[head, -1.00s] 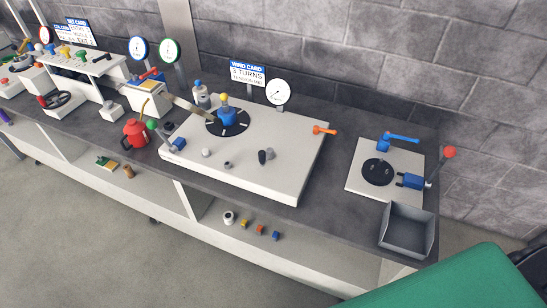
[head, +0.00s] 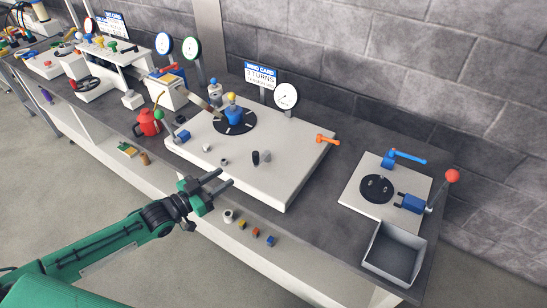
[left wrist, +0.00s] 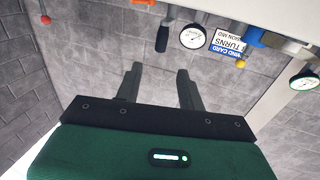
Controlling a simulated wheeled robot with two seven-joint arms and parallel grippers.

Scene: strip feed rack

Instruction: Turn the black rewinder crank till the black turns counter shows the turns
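The black crank (head: 256,157) is a short dark upright handle at the front right of the large white panel (head: 290,185); it also shows in the left wrist view (left wrist: 163,36). The black-rimmed turns counter (head: 286,95) has a white dial and stands behind the panel, right of the wind card (head: 261,75). The counter also shows in the left wrist view (left wrist: 193,37); its reading is too small to tell. My left gripper (head: 224,178) is open and empty, in front of the panel's front edge, left of the crank and apart from it. My right gripper is out of view.
A dark disc with a blue hub (head: 233,116) and an orange lever (head: 327,139) are on the panel. A red can (head: 147,124) stands to the left. A grey bin (head: 394,255) and a red-knobbed lever (head: 452,176) are to the right. Small parts lie on the lower shelf.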

